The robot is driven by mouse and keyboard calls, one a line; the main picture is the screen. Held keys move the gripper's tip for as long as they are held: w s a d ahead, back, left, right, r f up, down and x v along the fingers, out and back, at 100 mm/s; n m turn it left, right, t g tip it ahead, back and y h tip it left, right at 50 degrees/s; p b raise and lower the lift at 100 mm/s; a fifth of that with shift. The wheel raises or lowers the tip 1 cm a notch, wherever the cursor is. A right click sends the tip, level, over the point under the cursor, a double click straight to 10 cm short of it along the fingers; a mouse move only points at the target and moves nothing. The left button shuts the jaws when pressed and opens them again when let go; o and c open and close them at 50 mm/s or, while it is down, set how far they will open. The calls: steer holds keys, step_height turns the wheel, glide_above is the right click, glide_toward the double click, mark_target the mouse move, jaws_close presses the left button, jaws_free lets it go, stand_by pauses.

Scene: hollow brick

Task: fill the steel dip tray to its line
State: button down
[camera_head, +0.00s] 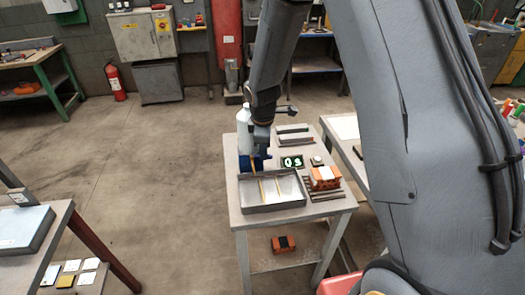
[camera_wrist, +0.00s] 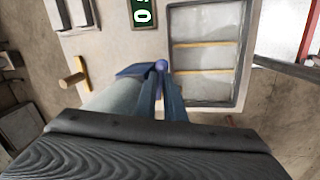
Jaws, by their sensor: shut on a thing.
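The grey steel dip tray (camera_head: 246,206) lies at the front of the small table, with a pale grey inside and two yellowish strips across it. It also shows at right in the wrist view (camera_wrist: 244,45). My gripper (camera_head: 258,158) is at the tray's far left edge, shut on a pale bottle (camera_head: 243,122) with blue at its lower end. The bottle (camera_wrist: 112,98) is partly hidden by my dark wrist part in the wrist view, its blue part beside the tray. I cannot make out a fill line or liquid level.
Grey bars (camera_head: 293,133) lie at the back. Another brick (camera_head: 284,244) is on the lower shelf. Open floor lies left.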

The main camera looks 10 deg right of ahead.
steer(key=shift+s+d+f, duration=0.15)
steer(key=shift+s+d, duration=0.05)
steer(key=shift+d, duration=0.05)
steer(key=c, duration=1.8)
jaws_free()
steer(key=shift+d, duration=0.1)
steer(key=shift+c, duration=0.2)
steer(key=shift+w+a, duration=0.15)
steer(key=shift+a, duration=0.05)
step_height(320, 180, up, 8)
steer(key=s+b, duration=0.1)
steer(key=b, duration=0.1)
steer(key=shift+s+a, duration=0.2)
steer(key=shift+s, duration=0.1)
steer(key=shift+f, duration=0.1)
